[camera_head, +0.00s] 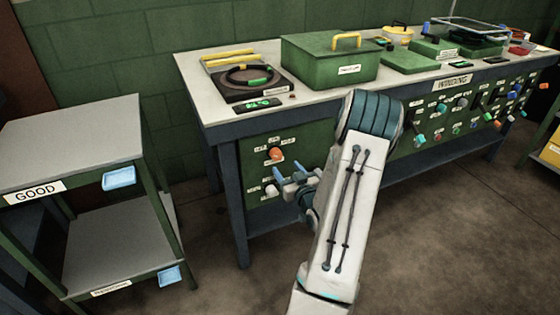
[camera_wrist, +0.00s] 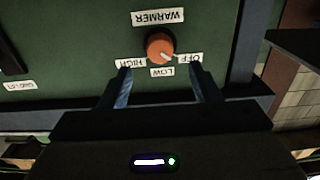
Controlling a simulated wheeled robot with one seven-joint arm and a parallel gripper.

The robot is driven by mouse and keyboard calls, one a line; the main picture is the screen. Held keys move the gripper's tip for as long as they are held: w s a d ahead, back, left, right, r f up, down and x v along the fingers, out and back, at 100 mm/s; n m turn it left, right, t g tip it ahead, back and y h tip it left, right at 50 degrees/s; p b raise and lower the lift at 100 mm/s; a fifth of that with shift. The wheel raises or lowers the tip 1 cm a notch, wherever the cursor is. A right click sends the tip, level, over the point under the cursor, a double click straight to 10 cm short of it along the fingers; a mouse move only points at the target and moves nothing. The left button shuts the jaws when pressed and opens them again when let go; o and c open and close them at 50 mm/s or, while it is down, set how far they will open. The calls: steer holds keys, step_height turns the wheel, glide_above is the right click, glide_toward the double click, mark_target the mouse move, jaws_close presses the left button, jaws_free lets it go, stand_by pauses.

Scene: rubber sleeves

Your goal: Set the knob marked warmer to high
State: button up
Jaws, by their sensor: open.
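The warmer knob (camera_wrist: 160,46) is orange with a white pointer mark, on a green panel. The wrist view is upside down, with the WARMER label (camera_wrist: 158,17) above the knob there. HIGH (camera_wrist: 130,63), LOW (camera_wrist: 162,72) and OFF (camera_wrist: 190,57) labels surround its lower side. The pointer mark is at the lower right, toward OFF. An orange knob (camera_head: 276,153) also shows on the bench's front panel in the head view. My gripper (camera_wrist: 160,69) is open and empty, its two fingertips apart from the knob, one to each side and below it in the wrist view.
A whitish knob (camera_head: 271,190) sits below the orange one. The bench top (camera_head: 222,107) holds a green lidded box (camera_head: 330,62) and a dark device (camera_head: 246,84). A shelf rack marked GOOD (camera_head: 70,140) stands at left. Several more knobs line the panel at right.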

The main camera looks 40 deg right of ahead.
mark_target(278, 157)
steer(key=x, duration=0.6)
steer(key=shift+w+d, duration=0.1)
steer(key=shift+w, duration=0.05)
steer(key=shift+c, duration=0.4)
steer(key=c, duration=0.9)
